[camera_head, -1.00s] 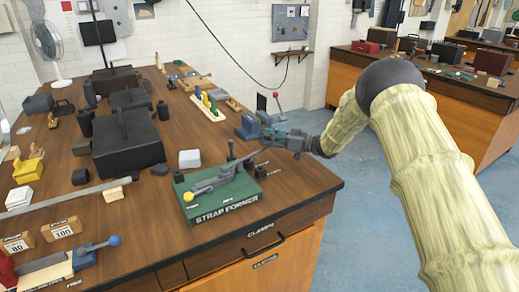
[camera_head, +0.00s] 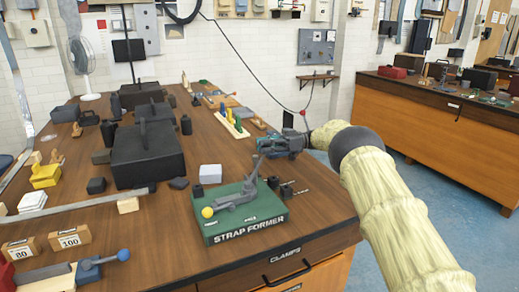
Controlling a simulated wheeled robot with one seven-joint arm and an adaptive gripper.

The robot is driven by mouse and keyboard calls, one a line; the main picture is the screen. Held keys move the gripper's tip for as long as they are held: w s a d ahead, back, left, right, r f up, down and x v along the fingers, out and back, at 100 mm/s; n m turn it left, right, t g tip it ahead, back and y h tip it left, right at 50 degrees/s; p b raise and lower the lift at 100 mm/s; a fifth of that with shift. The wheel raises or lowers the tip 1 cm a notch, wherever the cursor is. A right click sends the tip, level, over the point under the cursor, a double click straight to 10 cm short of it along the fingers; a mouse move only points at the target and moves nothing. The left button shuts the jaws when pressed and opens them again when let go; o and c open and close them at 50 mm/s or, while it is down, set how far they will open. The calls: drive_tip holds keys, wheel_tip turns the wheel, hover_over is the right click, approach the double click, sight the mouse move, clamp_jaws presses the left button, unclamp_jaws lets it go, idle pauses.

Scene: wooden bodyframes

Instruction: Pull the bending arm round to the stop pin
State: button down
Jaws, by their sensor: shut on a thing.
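The strap former (camera_head: 245,233) is a green block near the front edge of the wooden bench, with its name in white on the front. A grey bending arm (camera_head: 236,199) lies across its top, with a yellow ball (camera_head: 207,212) by its left end. Its right end rises towards my gripper (camera_head: 262,153), which is shut on it above the block's back right; the fingertips are small and the exact contact is hard to see. Short dark posts stand at the back left (camera_head: 197,190) and right (camera_head: 273,183) of the block; I cannot tell which is the stop pin.
A white block (camera_head: 210,174) stands just behind the former. A large black case (camera_head: 150,155) is further left, and a blue-knobbed lever tool (camera_head: 105,261) lies at front left. A rack of coloured pieces (camera_head: 232,122) stands behind.

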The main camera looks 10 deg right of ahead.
drive_tip(key=shift+w+a, duration=0.15)
drive_tip(key=shift+a, duration=0.05)
drive_tip(key=c, duration=1.1)
unclamp_jaws()
drive_tip(key=shift+c, duration=0.2)
drive_tip(key=d, duration=0.7)
drive_tip(key=shift+w+d, duration=0.25)
drive_tip(key=shift+w, duration=0.15)
